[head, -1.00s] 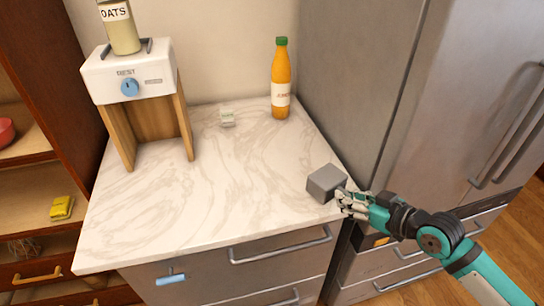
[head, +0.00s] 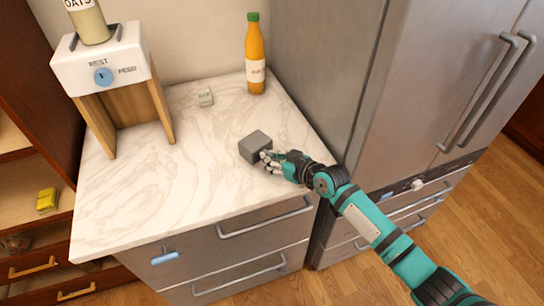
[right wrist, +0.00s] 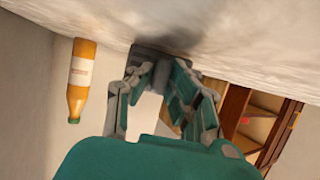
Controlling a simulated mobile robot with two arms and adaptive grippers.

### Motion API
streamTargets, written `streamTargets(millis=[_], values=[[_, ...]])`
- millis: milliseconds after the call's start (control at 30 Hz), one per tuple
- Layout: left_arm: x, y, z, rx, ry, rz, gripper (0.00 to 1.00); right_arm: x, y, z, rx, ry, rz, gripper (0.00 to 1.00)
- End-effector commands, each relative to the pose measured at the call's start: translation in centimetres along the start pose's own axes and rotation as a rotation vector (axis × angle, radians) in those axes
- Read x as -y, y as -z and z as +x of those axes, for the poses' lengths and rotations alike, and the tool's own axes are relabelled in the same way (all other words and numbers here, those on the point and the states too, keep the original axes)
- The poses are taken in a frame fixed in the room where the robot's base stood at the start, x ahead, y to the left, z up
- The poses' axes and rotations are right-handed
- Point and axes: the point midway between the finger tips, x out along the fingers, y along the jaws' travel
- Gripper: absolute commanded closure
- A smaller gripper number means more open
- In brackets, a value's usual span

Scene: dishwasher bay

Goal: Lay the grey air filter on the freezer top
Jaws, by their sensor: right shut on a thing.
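The grey air filter (head: 254,146) is a small grey block over the right part of the pale marbled top (head: 190,185) of the steel drawer unit. My right gripper (head: 269,160) is shut on its near right side. In the right wrist view the filter (right wrist: 150,52) sits between the fingertips of my right gripper (right wrist: 160,69), close to the marbled surface, with a dark shadow beside it. I cannot tell whether it touches the surface. The fingers hide part of it. My left gripper is not in view.
An orange juice bottle (head: 255,60) stands at the back right of the top. A white-topped dispenser (head: 100,62) stands on the left. A tall steel fridge (head: 425,80) borders the right. The middle and front are clear.

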Motion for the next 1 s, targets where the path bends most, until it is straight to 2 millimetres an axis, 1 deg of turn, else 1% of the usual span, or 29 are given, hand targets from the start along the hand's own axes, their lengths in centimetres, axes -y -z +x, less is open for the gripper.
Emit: streamTargets(millis=[100, 367, 400, 533, 567, 867, 1000], values=[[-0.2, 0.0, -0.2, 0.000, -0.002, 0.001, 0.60, 0.0, -0.4, 0.2, -0.004, 0.000, 0.001, 1.00], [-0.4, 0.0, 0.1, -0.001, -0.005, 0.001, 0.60, 0.0, -0.6, 0.3, -0.004, 0.000, 0.000, 1.00], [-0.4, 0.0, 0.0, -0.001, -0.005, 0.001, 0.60, 0.0, -0.6, 0.2, -0.003, 0.000, 0.000, 0.80], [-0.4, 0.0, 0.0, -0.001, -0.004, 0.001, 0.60, 0.0, -0.6, 0.2, -0.002, 0.000, 0.001, 0.63], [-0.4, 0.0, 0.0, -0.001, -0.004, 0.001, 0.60, 0.0, -0.6, 0.2, -0.002, 0.000, 0.001, 0.61], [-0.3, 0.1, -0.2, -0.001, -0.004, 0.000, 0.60, 0.0, -0.3, 0.1, -0.003, -0.001, 0.001, 0.61], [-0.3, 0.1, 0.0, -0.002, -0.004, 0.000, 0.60, -0.1, -0.6, -1.2, -0.003, -0.001, 0.000, 0.61]])
